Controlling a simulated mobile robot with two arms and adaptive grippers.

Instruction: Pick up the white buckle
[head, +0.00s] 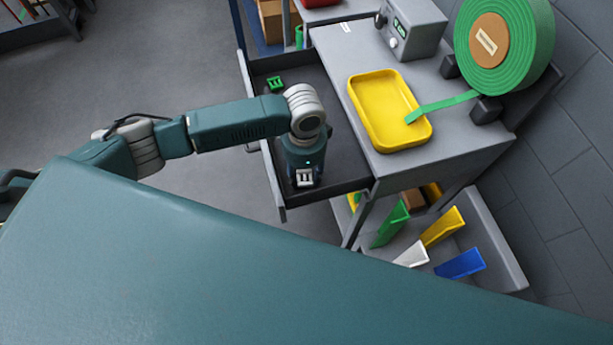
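The white buckle (305,178) is a small slotted piece at the lower end of my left gripper (304,183), over the near part of the open drawer (325,190). The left gripper points down, and its dark fingers are hard to make out against the dark drawer. I cannot tell whether they are open or closed around the buckle, or whether the buckle touches the drawer floor. A green buckle (275,84) lies in the far part of the drawer. My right gripper is not in view.
A grey cart top (465,145) beside the drawer holds a yellow tray (388,110), a green strap roll (530,35) and a grey device (415,30). Below stand green (391,226), yellow (442,227), white (412,254) and blue (460,264) pieces.

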